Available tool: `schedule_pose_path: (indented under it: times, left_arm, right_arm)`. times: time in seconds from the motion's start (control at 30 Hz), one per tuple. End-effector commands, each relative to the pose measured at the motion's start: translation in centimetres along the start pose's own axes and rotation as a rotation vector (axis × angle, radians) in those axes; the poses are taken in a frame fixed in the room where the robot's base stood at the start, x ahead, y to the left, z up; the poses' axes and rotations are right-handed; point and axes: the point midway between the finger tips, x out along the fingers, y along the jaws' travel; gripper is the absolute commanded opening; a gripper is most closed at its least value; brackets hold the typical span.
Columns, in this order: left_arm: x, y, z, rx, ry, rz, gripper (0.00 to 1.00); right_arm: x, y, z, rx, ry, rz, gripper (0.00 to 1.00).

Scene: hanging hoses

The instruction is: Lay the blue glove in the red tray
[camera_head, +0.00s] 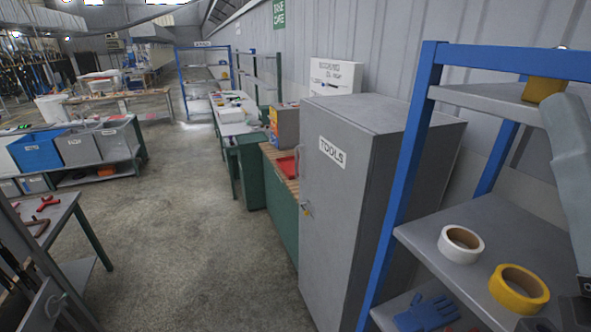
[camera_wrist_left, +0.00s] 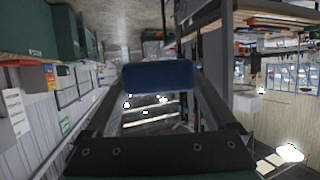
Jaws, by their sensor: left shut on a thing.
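The blue glove (camera_head: 427,312) lies on the lower shelf of the blue-framed rack, cut off by the bottom edge of the head view. A red thing that looks like the tray (camera_head: 287,166) sits on the wooden-topped bench beyond the grey cabinet, which partly hides it. In the left wrist view my left gripper (camera_wrist_left: 158,80) is shut on a dark blue, rounded block (camera_wrist_left: 158,76); I cannot tell what it is. My right arm comes down at the right edge of the head view; its gripper (camera_head: 572,312) is partly cut off and its opening is unclear.
A white tape roll (camera_head: 461,244) and a yellow one (camera_head: 519,288) lie on the rack's middle shelf. The tall grey TOOLS cabinet (camera_head: 350,200) stands between rack and bench. The concrete floor (camera_head: 190,240) left of it is clear. A table (camera_head: 60,215) with red tools is at left.

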Motion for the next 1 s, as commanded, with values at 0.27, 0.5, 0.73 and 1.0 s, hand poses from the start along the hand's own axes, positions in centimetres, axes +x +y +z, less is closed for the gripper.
schedule_pose_path:
  times: [0.27,0.5,0.73,1.0]
  left_arm:
    - [0.0,0.3,0.0,0.003,0.001,0.008,0.34]
    - [0.6,6.9,-1.1,0.074,0.003,0.175,0.34]
    - [-0.5,19.2,-1.5,0.198,0.003,0.478,0.34]
    - [-3.3,28.1,-0.5,0.278,0.002,0.672,0.34]
  right_arm:
    - [0.0,0.0,0.0,0.000,0.000,0.000,0.50]
    - [0.0,0.0,0.0,0.000,0.000,0.000,0.50]
    - [0.0,0.0,0.0,0.000,0.000,0.000,0.50]
    - [0.0,0.0,0.0,0.000,0.000,0.000,0.50]
